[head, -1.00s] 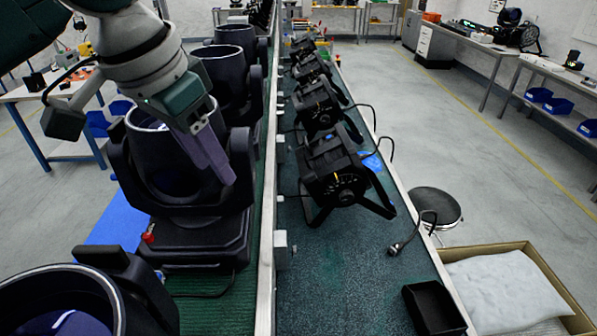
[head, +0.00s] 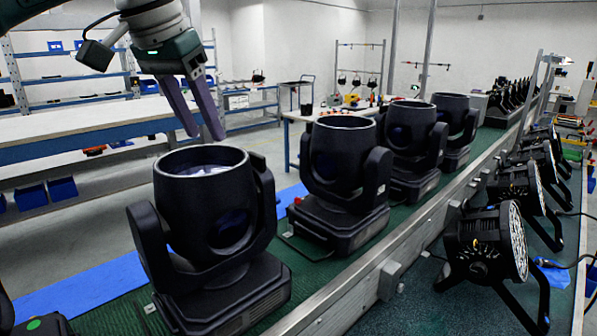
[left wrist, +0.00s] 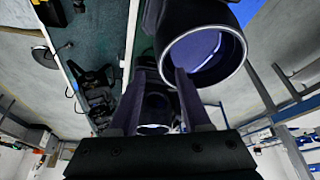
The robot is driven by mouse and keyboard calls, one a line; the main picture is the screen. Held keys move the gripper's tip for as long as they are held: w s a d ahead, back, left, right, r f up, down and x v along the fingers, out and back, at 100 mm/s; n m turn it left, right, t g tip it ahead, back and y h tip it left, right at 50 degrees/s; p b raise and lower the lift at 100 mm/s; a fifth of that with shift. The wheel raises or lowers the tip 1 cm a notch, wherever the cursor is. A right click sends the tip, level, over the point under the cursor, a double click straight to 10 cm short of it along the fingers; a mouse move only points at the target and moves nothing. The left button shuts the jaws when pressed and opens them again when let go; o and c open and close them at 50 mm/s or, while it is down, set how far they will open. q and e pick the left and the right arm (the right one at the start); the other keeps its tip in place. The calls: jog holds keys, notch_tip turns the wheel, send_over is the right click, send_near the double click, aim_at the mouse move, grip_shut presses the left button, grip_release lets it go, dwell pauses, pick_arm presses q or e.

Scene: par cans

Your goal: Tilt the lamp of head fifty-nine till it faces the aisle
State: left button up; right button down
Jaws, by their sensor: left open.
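Several black moving-head lamps stand in a row on a green mat in the head view. The nearest full one (head: 212,220) has its round lens facing up between its yoke arms; the second lamp (head: 340,165) also faces up. No number is legible, so I cannot tell which is fifty-nine. My left gripper (head: 205,136) is open and empty, its fingers pointing down around the nearest lamp's back rim; contact is unclear. In the left wrist view, the open fingers (left wrist: 160,72) show with one overlapping a lamp's rim (left wrist: 203,56). My right gripper is out of view.
A pale rail (head: 400,240) separates the lamps from a row of black par cans (head: 485,245) on the right. A blue strip (head: 85,290) lies left of the lamps. Further lamps (head: 410,150) stand close behind. Shelving (head: 70,125) stands at left.

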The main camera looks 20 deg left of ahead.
aim_at(226, 172)
pick_arm(q)
jog(key=p+x, duration=0.1)
jog(key=x, duration=0.6)
jog(key=shift+w+f+p, duration=0.15)
jog(key=shift+w+p, duration=0.05)
jog(key=shift+p, duration=0.1)
jog(key=shift+x, duration=0.8)
jog(key=shift+c, duration=0.2)
grip_shut()
jog(key=shift+d, duration=0.1)
